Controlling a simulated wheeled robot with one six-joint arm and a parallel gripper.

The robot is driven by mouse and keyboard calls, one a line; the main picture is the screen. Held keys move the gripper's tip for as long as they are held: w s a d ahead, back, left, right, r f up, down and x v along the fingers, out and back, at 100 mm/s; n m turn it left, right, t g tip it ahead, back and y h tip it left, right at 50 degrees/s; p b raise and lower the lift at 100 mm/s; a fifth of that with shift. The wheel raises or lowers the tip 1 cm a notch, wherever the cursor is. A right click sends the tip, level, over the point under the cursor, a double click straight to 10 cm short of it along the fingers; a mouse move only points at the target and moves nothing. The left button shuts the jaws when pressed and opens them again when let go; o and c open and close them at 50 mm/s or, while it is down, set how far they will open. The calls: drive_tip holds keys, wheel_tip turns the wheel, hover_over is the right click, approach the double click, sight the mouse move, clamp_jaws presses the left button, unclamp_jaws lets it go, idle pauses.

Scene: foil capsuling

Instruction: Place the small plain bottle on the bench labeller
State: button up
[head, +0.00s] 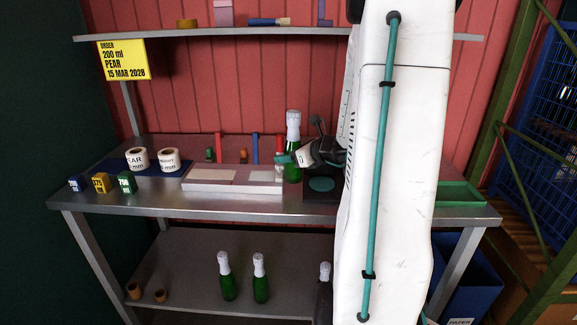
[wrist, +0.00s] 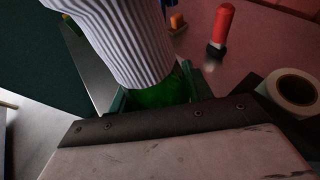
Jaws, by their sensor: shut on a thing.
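My gripper (head: 288,159) is shut on a green bottle (head: 293,133) with a white foil top and no label that I can see. The bottle is upright above the bench. In the wrist view its ribbed white foil (wrist: 120,40) and green glass (wrist: 160,94) show between the jaws (wrist: 158,98). A dark block with a round teal pad, seemingly the bench labeller (head: 321,195), stands just right of the bottle's lower end. I cannot tell whether the bottle touches it or the bench. My arm hides the labeller's right side.
Flat pale trays (head: 232,187) lie left of the bottle. Label rolls (head: 137,158) and small coloured blocks (head: 100,182) stand farther left. A green tray (head: 459,194) is at the right end. Several bottles (head: 260,278) stand on the lower shelf. A yellow order sign (head: 125,61) reads 200 ml PEAR.

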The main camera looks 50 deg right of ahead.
drive_tip(key=shift+w+f, duration=0.1)
drive_tip(key=shift+f, duration=1.6)
drive_tip(key=shift+f, duration=0.1)
drive_tip(key=o, duration=1.3)
drive_tip(key=shift+f, duration=0.1)
